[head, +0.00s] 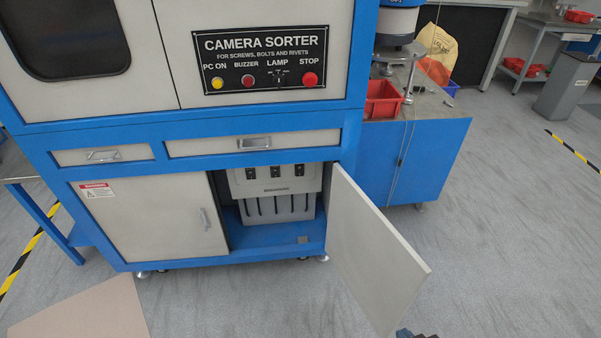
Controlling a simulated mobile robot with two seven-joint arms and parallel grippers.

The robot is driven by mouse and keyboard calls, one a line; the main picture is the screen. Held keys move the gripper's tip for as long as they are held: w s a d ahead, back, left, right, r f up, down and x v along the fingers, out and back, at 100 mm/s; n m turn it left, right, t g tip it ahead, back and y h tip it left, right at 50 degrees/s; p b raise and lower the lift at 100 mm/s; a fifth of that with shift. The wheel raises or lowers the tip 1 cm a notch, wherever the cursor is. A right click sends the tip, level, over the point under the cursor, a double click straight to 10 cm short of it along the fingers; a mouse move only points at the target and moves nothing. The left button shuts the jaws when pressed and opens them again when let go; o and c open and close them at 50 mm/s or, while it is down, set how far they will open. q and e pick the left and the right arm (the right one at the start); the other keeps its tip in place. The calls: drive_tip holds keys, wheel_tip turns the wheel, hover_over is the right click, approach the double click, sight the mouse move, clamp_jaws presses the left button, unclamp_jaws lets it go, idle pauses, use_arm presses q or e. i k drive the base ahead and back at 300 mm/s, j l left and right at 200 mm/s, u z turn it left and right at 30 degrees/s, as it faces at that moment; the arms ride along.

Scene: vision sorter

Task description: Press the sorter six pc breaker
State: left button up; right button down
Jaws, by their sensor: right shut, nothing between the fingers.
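The camera sorter (130,138) is a blue and grey machine. Its lower right cabinet door (385,262) stands open, swung out to the right. Inside is a light grey electrical box (240,187) with three small black breakers (276,172) in a row along its front. Their labels are too small to read, so I cannot tell which is the PC one. My right gripper (416,334) shows only as a dark tip at the bottom edge, just right of the open door's lower end. It is shut and empty, well away from the breakers. My left gripper is out of view.
The control panel (265,60) has yellow and red buttons. The lower left door (150,222) is closed. A blue cabinet (432,160) with a red bin (383,100) stands on the right. A tan flat sheet (85,312) lies at bottom left.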

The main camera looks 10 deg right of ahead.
sight(299, 168)
drive_tip(key=i+j+z, duration=0.25)
drive_tip(key=i+j, duration=0.5)
